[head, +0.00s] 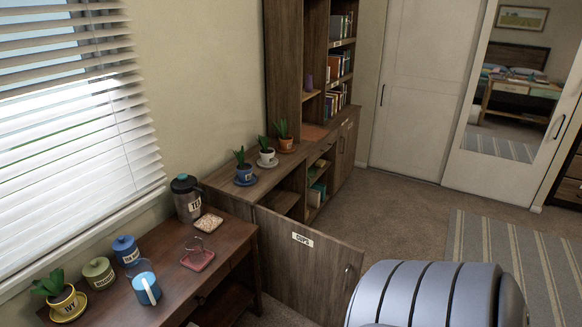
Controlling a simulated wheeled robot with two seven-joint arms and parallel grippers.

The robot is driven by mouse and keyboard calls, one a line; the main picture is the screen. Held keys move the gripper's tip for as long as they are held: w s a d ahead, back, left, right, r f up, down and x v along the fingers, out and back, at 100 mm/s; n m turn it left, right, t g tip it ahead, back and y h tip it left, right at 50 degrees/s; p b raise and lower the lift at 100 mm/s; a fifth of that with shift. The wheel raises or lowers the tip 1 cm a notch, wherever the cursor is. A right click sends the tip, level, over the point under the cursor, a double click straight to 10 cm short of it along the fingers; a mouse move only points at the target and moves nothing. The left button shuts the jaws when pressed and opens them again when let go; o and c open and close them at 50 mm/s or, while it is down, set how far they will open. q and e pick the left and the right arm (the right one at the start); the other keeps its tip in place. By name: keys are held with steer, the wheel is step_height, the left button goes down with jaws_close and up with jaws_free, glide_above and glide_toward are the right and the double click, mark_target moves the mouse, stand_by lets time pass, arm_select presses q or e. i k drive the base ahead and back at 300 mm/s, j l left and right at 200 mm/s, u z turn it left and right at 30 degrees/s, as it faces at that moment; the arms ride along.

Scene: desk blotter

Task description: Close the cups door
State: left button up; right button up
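The cups door (307,262) is a brown wooden panel with a white label reading CUPS and a small handle near its right edge. It stands swung open from the low wooden cabinet (228,188), jutting out toward the lower right. Part of the cabinet's dark inside shows behind the door's top edge. Neither of my grippers is in view. A large grey ribbed part, which seems to be mine, fills the lower right and stands in front of the floor near the door's right edge.
Potted plants sit on the cabinet top. Carpet (400,215) is clear to the right, with a striped rug (500,243).

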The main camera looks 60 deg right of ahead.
mark_target(315, 274)
steer(key=z, duration=1.85)
